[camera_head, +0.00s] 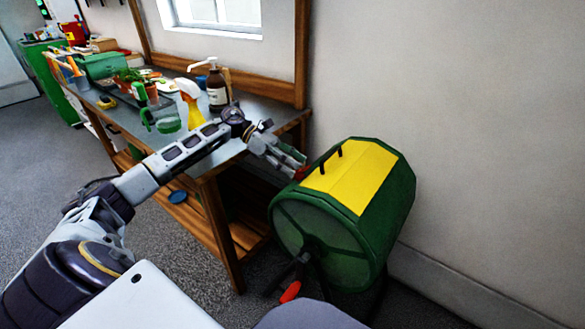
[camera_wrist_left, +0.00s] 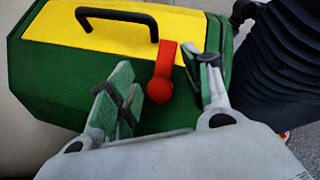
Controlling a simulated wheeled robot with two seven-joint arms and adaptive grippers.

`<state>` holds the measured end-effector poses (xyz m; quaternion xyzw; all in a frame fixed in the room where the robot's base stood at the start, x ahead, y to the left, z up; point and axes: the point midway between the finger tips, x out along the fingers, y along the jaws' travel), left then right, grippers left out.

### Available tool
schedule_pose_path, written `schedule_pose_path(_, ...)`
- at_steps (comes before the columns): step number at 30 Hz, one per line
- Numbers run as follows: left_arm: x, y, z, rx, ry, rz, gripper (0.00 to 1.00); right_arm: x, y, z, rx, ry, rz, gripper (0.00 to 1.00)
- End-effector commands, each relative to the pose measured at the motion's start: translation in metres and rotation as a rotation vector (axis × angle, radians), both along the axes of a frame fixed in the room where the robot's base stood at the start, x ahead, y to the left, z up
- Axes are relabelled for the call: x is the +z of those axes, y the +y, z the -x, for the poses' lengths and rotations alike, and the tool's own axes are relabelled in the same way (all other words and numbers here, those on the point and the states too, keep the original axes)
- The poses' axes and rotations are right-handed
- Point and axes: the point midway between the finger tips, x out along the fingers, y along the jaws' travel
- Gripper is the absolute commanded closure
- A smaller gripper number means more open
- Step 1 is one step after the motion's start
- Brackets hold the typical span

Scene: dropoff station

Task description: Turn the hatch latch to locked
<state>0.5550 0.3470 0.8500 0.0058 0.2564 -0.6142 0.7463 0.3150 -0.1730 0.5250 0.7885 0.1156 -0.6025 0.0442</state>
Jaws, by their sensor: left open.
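A green drum (camera_head: 372,225) stands on the floor beside the bench, with a yellow hatch (camera_head: 352,178) on its upper side. The hatch has a black handle (camera_wrist_left: 118,18). The red latch (camera_wrist_left: 162,72) is at the hatch's edge in the left wrist view, its round end towards me. In the head view only a bit of the latch (camera_head: 302,172) shows by my fingertips. My left gripper (camera_head: 299,166) is open, its two fingers on either side of the latch in the wrist view; I cannot tell whether they touch it. My right gripper is not in view.
A wooden bench with a grey top (camera_head: 185,150) stands left of the drum, holding a pump bottle (camera_head: 217,88), a spray bottle (camera_head: 191,105) and plants. The wall is close behind the drum. A red-ended crank (camera_head: 290,292) hangs at the drum's front. Floor at left is clear.

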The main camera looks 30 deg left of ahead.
Motion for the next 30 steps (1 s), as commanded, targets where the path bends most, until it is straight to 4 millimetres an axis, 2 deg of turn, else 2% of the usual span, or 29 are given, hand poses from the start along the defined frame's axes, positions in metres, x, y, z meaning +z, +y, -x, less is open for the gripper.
schedule_pose_path(9, 0.046, 0.000, 0.000, 0.000, -0.003, -0.001, 0.51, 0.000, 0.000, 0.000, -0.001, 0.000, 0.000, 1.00)
schedule_pose_path(15, 0.068, 0.000, 0.000, 0.000, -0.002, -0.001, 0.51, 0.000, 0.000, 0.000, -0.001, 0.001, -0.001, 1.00)
schedule_pose_path(21, 0.077, 0.000, 0.000, 0.000, 0.000, 0.000, 0.51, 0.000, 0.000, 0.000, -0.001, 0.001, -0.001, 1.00)
schedule_pose_path(30, 0.077, 0.000, 0.000, 0.000, 0.001, 0.000, 0.51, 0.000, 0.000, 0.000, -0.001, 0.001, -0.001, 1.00)
